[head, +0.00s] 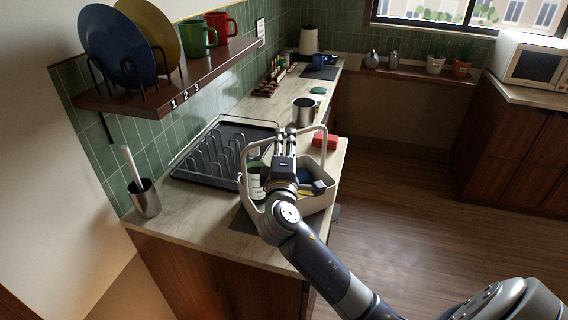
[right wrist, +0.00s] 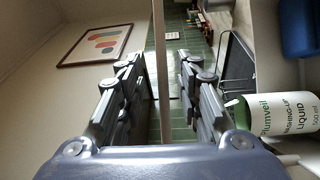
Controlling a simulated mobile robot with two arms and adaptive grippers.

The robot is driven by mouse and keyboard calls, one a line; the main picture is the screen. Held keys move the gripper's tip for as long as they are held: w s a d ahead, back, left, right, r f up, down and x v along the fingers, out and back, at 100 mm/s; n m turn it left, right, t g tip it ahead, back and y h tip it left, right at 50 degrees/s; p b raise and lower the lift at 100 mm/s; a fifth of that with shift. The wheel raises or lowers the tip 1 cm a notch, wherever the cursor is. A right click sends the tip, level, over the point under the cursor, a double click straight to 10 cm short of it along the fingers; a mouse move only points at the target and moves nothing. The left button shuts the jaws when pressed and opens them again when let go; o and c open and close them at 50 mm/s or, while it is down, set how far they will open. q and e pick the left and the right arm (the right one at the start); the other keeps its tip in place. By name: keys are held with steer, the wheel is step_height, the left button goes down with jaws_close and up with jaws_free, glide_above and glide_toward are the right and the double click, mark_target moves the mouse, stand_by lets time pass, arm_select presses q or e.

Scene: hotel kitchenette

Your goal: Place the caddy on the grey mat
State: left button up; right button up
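The caddy (head: 318,203) is a pale open box with a tall arched handle, at the near end of the counter. It holds a washing-up liquid bottle (head: 256,180) and something blue. The bottle also shows in the right wrist view (right wrist: 285,115). A dark grey mat (head: 243,221) shows at the caddy's left and front; my arm hides much of where they meet, so I cannot tell if they touch. My right gripper (head: 287,133) is at the handle. In the right wrist view, the handle bar (right wrist: 160,70) runs between its spread fingers, with gaps on both sides. My left gripper is not in view.
A black dish rack (head: 215,155) stands close behind the caddy at left. A metal cup with a brush (head: 145,197) is at the counter's left. A red block (head: 324,141) and a steel pot (head: 304,111) stand behind. A shelf (head: 180,82) with plates and mugs overhangs the left.

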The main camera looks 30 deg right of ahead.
steer(key=b+v, duration=0.1)
steer(key=v, duration=0.6)
steer(key=shift+s+a+b, duration=0.2)
steer(key=shift+s+b, duration=0.1)
steer(key=shift+b, duration=0.05)
steer(key=shift+f, duration=0.1)
